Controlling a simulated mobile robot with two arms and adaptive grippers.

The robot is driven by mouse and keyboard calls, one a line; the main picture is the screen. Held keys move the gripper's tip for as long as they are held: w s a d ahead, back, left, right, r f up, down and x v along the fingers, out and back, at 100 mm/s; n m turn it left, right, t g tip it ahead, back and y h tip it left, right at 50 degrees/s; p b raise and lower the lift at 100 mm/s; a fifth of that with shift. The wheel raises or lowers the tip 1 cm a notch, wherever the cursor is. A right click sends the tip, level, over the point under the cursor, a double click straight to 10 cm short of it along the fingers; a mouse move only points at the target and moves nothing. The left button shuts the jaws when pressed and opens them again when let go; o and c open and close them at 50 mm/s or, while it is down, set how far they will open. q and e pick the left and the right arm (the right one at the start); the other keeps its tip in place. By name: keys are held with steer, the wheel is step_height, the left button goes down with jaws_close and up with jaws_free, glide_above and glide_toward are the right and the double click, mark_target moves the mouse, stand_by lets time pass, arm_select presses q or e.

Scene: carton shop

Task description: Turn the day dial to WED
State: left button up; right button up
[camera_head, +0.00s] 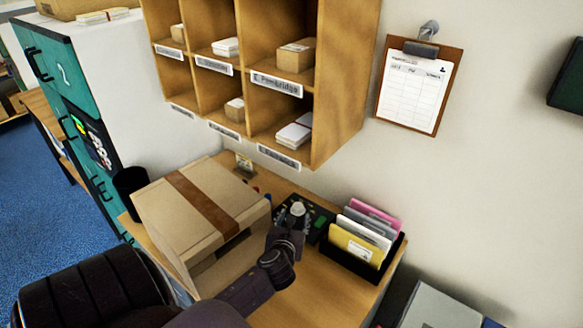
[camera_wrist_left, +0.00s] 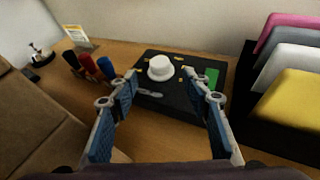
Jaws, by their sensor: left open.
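The day dial is a white round knob (camera_wrist_left: 160,68) on a dark panel (camera_wrist_left: 180,101) with small yellow marks around it and a green patch at its right. The marks are too small to read. In the head view the knob (camera_head: 298,208) shows just beyond my left gripper (camera_head: 290,232). In the left wrist view my left gripper (camera_wrist_left: 162,82) is open, its two blue-padded fingers spread on either side of the view, with the knob between and beyond the tips. I cannot tell that anything touches the knob. My right gripper is not in view.
A large carton (camera_head: 170,235) stands left of the panel. A black file holder (camera_head: 350,268) with coloured folders stands at its right. Several stamps or markers (camera_wrist_left: 88,67) stand beside the panel. Wooden pigeonholes (camera_head: 340,90) hang above the desk.

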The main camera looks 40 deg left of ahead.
arm_select(q)
steer(key=v, duration=0.4)
steer(key=shift+s+d+r, duration=0.15)
steer(key=shift+s+d, duration=0.05)
steer(key=shift+s, duration=0.1)
